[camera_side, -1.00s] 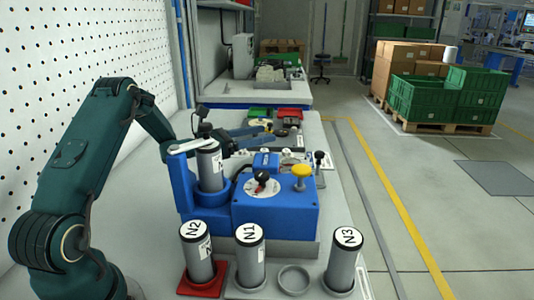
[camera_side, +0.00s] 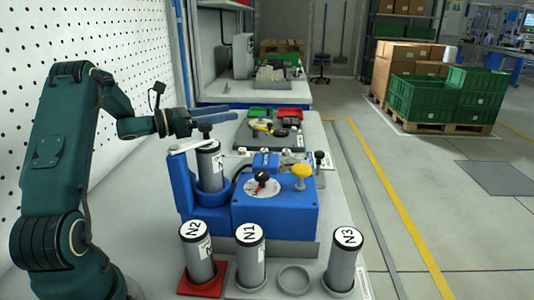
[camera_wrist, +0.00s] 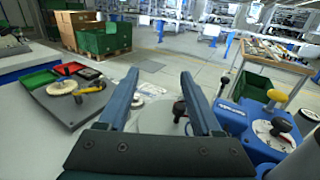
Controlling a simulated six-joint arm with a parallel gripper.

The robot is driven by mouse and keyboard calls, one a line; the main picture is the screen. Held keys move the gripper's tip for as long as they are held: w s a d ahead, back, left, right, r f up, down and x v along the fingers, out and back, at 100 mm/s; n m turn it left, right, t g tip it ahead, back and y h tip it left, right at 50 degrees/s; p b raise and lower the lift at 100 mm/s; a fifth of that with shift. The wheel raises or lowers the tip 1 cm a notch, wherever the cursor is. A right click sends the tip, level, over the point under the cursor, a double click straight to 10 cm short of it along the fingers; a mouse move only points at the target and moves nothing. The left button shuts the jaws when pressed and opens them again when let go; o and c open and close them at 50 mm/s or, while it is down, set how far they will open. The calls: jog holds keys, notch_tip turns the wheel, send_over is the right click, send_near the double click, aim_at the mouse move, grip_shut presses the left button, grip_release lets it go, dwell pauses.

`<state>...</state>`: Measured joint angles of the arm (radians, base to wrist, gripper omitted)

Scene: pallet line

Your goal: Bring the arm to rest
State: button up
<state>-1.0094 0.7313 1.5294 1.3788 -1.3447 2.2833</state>
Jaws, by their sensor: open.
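My arm is on the left in the side view, bent at the elbow, with the forearm level. My gripper (camera_side: 212,118) is raised above the bench behind the blue machine (camera_side: 275,208) and points right. In the wrist view my gripper (camera_wrist: 160,88) shows two blue fingers spread apart with nothing between them. A grey cylinder (camera_side: 209,168) stands in the blue holder at the machine's left, below the fingers. Cylinders N2 (camera_side: 198,256), N1 (camera_side: 250,260) and N3 (camera_side: 342,264) stand upright in front; N2 is on a red base.
An empty round seat (camera_side: 294,279) lies between N1 and N3. A yellow knob (camera_side: 301,171) and a black-knobbed lever (camera_side: 319,168) stick up at the machine. A dark board (camera_side: 268,136) and a green tray (camera_side: 259,113) lie behind. The perforated wall (camera_side: 130,40) is close on the left.

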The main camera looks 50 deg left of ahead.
jog(key=w+d+r+n+t+y, duration=0.1)
jog(key=d+r+n+t+y, duration=0.15)
jog(key=d+r+n, duration=1.1)
jog(key=s+d+f+n+g, duration=0.3)
jog(key=s+f+n+g, duration=0.1)
jog(key=s+n, duration=0.3)
jog(key=s+d+f+n+g+y, duration=0.1)
jog(key=s+d+f+n+g, duration=0.3)
jog(key=s+f+n, duration=0.3)
jog(key=s+d+f+n+g+y, duration=0.1)
jog(key=s+d+f+n+g, duration=0.2)
jog(key=s+f+n+g, duration=0.3)
jog(key=s+n, duration=0.3)
jog(key=n, duration=0.2)
jog(key=shift+d, duration=0.3)
jog(key=shift+n, duration=0.25)
